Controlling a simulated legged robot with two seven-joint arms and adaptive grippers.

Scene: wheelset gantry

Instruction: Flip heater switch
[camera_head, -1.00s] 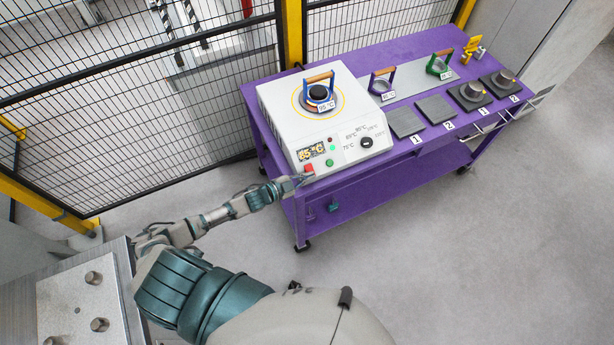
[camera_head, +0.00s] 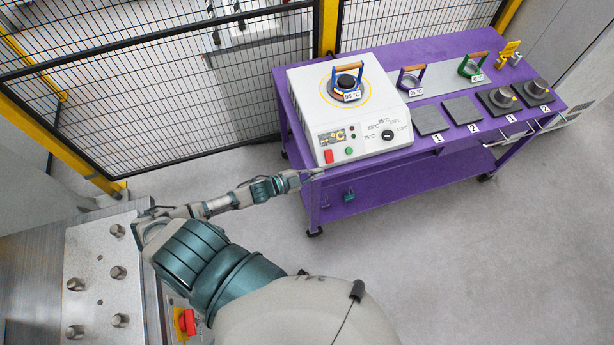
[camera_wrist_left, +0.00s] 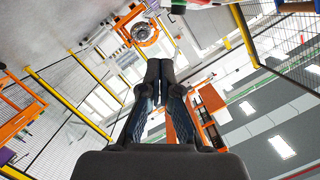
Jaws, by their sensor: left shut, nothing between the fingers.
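The heater (camera_head: 305,93) is a white box at the left end of the purple table. Its front panel has a red rocker switch (camera_head: 328,156), a round green button (camera_head: 349,151), a lit display (camera_head: 331,137) and a black dial (camera_head: 388,134). My left gripper (camera_head: 319,172) is just below and left of the red switch, near the table's front left corner, and seems apart from it. In the left wrist view its fingers (camera_wrist_left: 160,66) are together with nothing between them. The switch's exact position is too small to tell. My right gripper is not in view.
A blue-framed piece with a wooden handle (camera_head: 347,66) sits on the heater's top ring. Blue and green handled pieces (camera_head: 471,66), dark plates (camera_head: 430,121) and a yellow stand (camera_head: 510,49) are farther right. Mesh fencing (camera_head: 180,90) stands behind. Floor in front is clear.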

